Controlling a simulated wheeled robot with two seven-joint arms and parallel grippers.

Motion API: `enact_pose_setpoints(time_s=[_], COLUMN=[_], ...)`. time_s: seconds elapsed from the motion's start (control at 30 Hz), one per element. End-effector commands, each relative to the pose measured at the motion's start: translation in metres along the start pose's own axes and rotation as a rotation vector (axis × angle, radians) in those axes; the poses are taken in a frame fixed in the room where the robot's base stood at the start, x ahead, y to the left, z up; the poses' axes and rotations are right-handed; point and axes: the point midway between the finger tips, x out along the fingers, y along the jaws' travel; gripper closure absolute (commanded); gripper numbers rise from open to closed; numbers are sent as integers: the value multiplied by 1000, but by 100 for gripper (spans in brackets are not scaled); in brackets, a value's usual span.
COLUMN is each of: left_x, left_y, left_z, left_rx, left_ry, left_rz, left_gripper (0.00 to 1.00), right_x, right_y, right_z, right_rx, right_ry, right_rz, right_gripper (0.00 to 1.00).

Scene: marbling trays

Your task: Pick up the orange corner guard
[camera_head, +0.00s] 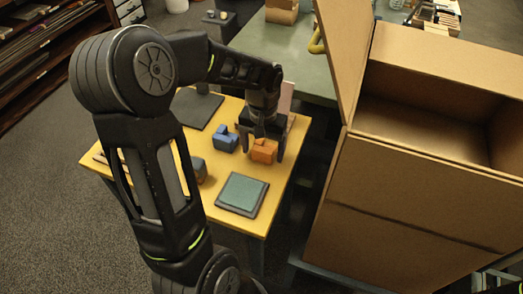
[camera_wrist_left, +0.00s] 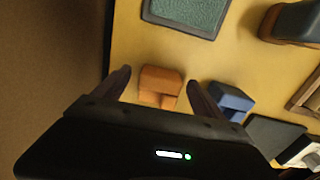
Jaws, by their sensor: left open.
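The orange corner guard (camera_head: 263,151) is a small blocky piece on the yellow table (camera_head: 253,222), near its right edge. My left gripper (camera_head: 264,155) is over it, fingers pointing down, one to each side. In the left wrist view, the corner guard (camera_wrist_left: 160,86) lies between the two open fingers of my left gripper (camera_wrist_left: 156,84), with a gap on both sides. No contact shows. The gripper hides part of the guard's far side in the head view. My right gripper is out of view.
A blue corner guard (camera_head: 224,139) sits just left of the orange one. A grey-green pad (camera_head: 242,194) lies in front, and a dark grey block (camera_head: 198,169) stands left. A dark flat sheet (camera_head: 196,108) lies behind. A large open cardboard box (camera_head: 400,200) stands right of the table.

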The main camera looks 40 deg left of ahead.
Motion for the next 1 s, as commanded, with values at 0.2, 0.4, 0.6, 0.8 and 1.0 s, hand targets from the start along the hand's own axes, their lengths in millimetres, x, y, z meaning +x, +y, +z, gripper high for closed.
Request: enact_pose_setpoints(time_s=[0.2,0.4,0.6,0.8,1.0], left_x=[12,12,11,11,11], left_y=[0,0,0,0,0], left_z=[0,0,0,0,0], left_rx=[-1,-1,-1,-1,-1], left_ry=[1,1,1,1,1], left_rz=[0,0,0,0,0], left_gripper=[20,20,20,27,44], right_x=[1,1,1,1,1], right_y=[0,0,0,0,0], right_z=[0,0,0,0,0], right_rx=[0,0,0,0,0], right_ry=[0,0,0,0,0], right_rz=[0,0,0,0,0], right_gripper=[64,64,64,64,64])
